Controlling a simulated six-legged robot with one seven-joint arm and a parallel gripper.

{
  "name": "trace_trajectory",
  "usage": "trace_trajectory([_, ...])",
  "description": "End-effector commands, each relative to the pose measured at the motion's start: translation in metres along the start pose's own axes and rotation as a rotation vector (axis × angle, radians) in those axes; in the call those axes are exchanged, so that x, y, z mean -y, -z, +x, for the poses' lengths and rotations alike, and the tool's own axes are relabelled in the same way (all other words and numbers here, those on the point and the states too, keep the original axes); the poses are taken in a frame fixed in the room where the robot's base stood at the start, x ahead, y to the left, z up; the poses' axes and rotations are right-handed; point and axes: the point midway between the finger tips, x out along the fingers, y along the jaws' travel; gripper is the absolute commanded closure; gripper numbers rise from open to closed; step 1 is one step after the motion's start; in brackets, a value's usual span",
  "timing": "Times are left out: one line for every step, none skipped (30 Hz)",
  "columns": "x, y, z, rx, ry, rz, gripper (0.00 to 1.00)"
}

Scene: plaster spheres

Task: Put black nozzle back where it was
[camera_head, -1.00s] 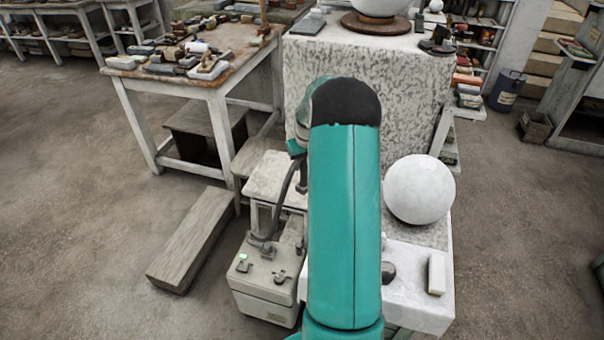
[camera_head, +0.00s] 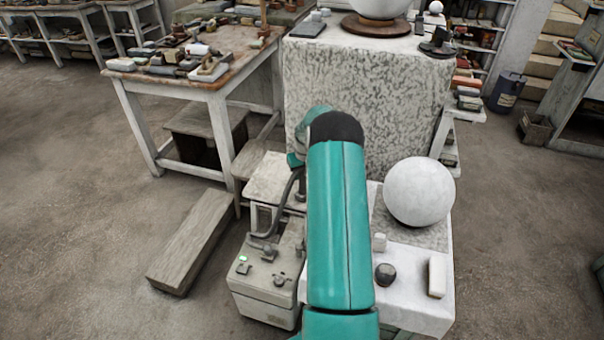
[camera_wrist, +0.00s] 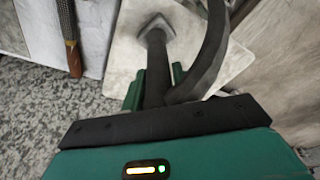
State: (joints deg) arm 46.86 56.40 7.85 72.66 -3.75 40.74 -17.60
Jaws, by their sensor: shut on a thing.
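The black nozzle (camera_wrist: 155,50) stands out in the wrist view, with a flared end at the top and a dark curved hose (camera_wrist: 212,62) beside it. My gripper (camera_wrist: 156,80) is shut on the nozzle's stem, with a green finger on either side. The flared end shows against a pale, square-cornered surface; I cannot tell whether it touches. In the head view my arm hides most of my gripper and the nozzle. The hose runs up there from a grey box unit (camera_head: 265,300) with a green light, next to a low pale stool (camera_head: 262,180).
A white sphere (camera_head: 419,191) rests on a low white table (camera_head: 408,310), with a dark round object (camera_head: 385,274) and white blocks near it. A speckled plinth (camera_head: 385,120) stands behind. A wooden beam (camera_head: 190,240) lies on the floor at left, with open floor beyond.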

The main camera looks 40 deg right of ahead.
Motion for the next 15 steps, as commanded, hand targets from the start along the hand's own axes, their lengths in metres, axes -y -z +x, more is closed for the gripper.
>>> trace_trajectory([0.0000,0.0001,0.0000,0.000,0.000,0.000,1.00])
trace_trajectory([0.0000,-0.0001,0.0006,0.000,0.000,0.000,1.00])
trace_trajectory([0.0001,-0.0004,0.0018,0.000,0.000,0.000,1.00])
trace_trajectory([0.0001,-0.0006,0.0026,0.000,0.000,0.000,1.00])
trace_trajectory([0.0001,-0.0008,0.0028,0.001,0.000,0.000,0.68])
trace_trajectory([0.0001,-0.0007,0.0026,0.001,0.000,0.000,0.60])
trace_trajectory([0.0001,-0.0008,0.0026,0.001,0.000,0.000,0.54])
trace_trajectory([0.0002,-0.0008,0.0026,0.001,0.000,0.000,0.50])
trace_trajectory([0.0002,-0.0008,0.0026,0.001,0.000,0.000,0.50])
trace_trajectory([0.0002,-0.0008,0.0026,0.001,0.000,0.000,0.50])
trace_trajectory([0.0001,-0.0008,0.0026,0.001,0.000,0.000,0.50])
trace_trajectory([0.0001,-0.0008,0.0026,0.001,0.000,0.000,0.50])
trace_trajectory([0.0001,-0.0008,0.0025,0.001,0.000,0.000,0.50])
trace_trajectory([0.0002,-0.0008,0.0026,0.001,0.000,0.000,0.50])
trace_trajectory([0.0001,-0.0008,0.0024,0.001,0.000,0.000,0.50])
